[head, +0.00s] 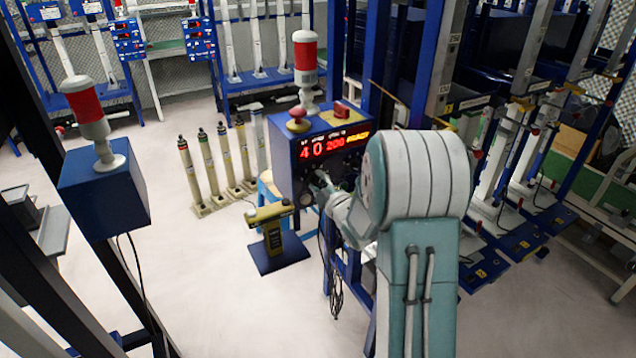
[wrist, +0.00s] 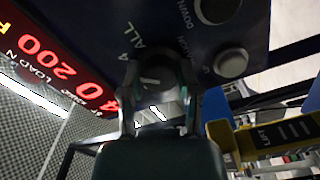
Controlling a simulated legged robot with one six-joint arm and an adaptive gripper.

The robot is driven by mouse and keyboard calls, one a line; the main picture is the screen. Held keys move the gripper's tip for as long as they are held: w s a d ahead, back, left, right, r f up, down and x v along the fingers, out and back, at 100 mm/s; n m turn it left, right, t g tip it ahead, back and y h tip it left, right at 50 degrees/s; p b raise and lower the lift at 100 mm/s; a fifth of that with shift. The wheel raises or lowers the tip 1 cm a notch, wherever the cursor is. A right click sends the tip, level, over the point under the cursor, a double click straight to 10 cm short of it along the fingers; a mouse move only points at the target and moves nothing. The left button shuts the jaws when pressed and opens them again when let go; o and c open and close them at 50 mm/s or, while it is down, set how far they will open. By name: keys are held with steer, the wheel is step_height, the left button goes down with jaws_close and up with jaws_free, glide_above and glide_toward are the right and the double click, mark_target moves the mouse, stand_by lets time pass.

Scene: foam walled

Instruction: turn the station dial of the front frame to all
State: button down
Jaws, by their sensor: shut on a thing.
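The front frame's blue control box (head: 293,165) stands at the middle of the head view, with a red lit display (head: 335,143) reading 40 and 200. In the wrist view the station dial (wrist: 155,72) is a round dark knob on the blue panel (wrist: 100,35). The labels ALL and 4 are printed beside it, and a short pale mark shows on its face. I cannot tell exactly which label the mark points to. My gripper (wrist: 158,82) has a finger on each side of the dial and is shut on it. In the head view my gripper (head: 322,188) is at the box's face, partly hidden by my arm.
Push buttons (wrist: 230,63) sit beside the dial. A red emergency knob (head: 298,120) and a red-white beacon (head: 305,65) top the box. A yellow-topped stand (head: 270,212) and several upright cylinders (head: 208,165) stand left of it. Open floor (head: 220,300) lies in front.

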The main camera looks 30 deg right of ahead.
steer(key=shift+f+m, duration=0.1)
steer(key=shift+m, duration=0.3)
steer(key=m, duration=0.3)
steer(key=shift+m, duration=2.1)
steer(key=shift+f, duration=0.1)
steer(key=shift+c, duration=1.6)
jaws_free()
steer(key=s, duration=1.1)
steer(key=shift+s+d, duration=0.15)
steer(key=shift+s, duration=0.25)
